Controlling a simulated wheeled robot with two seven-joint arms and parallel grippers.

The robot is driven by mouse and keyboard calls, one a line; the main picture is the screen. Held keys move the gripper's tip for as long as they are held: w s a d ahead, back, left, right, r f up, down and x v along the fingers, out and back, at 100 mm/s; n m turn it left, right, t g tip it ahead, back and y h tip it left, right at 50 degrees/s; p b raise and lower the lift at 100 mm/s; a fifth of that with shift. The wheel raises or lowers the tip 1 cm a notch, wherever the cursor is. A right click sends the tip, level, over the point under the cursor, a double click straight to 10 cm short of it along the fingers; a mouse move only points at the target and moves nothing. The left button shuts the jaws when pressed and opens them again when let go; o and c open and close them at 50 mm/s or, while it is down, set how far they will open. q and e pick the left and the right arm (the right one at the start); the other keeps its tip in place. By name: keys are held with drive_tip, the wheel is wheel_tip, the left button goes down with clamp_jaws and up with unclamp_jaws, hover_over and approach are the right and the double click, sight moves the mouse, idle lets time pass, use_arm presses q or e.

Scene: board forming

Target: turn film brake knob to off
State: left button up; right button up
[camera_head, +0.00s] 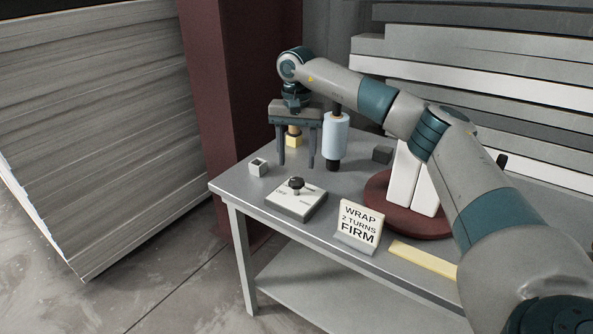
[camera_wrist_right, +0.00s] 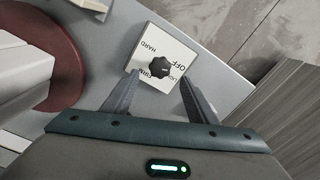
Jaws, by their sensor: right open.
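The film brake knob (camera_head: 296,183) is a dark knob on a white control box near the front left of the grey table. The box (camera_head: 290,203) carries printed labels. In the right wrist view the black lobed knob (camera_wrist_right: 159,68) sits on the white plate, with OFF, HARD and FIRM lettering around it. My right gripper (camera_head: 296,164) is open and points down, above and behind the box in the head view. In the wrist view its fingertips (camera_wrist_right: 160,78) lie to either side of the knob, apart from it. My left gripper is not in view.
A light-blue film roll (camera_head: 336,136) stands behind the box. A sign reading "WRAP 2 TURNS FIRM" (camera_head: 358,226) stands to its right. A dark red turntable (camera_head: 376,201) holds white boards. Small blocks (camera_head: 258,166) and a yellow strip (camera_head: 423,259) lie on the table (camera_head: 232,186).

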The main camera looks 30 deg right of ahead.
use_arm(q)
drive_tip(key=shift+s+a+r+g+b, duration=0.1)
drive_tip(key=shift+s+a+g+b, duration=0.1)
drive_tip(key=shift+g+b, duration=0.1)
use_arm(e)
wheel_tip(320, 180, up, 11)
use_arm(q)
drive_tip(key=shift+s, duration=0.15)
use_arm(e)
drive_tip(key=shift+r, duration=0.1)
idle(0.4)
